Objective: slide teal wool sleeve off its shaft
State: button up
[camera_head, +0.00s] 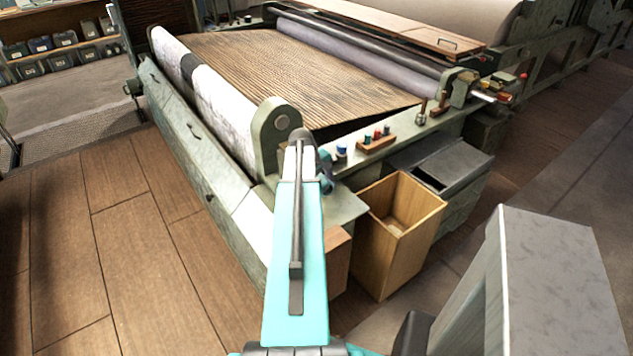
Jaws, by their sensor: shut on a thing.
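My turquoise arm (296,255) reaches forward from the bottom middle to the near corner of the loom-like machine. Its far end is in front of the round-topped green end bracket. My gripper's jaws are hidden behind the arm, so I cannot see their grip. A small dark teal piece (325,160) shows just right of the arm's far end, close to the bracket and the side ledge. I cannot tell whether it is the teal wool sleeve or part of my wrist. No shaft can be made out there.
The end bracket (279,128) holds a pale roll (222,112) along the machine's left side. A small wooden rack (376,144) with coloured pieces sits on the right ledge. A wooden bin (398,230) and grey box (440,170) stand below. Wooden floor (120,240) is clear at left.

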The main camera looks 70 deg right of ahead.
jog(key=s+a, duration=0.4)
jog(key=s, duration=0.3)
jog(key=shift+a, duration=0.25)
dwell(2.5)
jog(key=shift+s, duration=0.1)
jog(key=shift+s+a+r+p, duration=0.55)
jog(key=shift+s+r, duration=0.2)
jog(key=shift+s, duration=0.1)
jog(key=shift+s+a+r+p, duration=0.45)
jog(key=shift+s+a+r, duration=0.1)
jog(key=shift+s+r, duration=0.25)
jog(key=shift+w, duration=0.15)
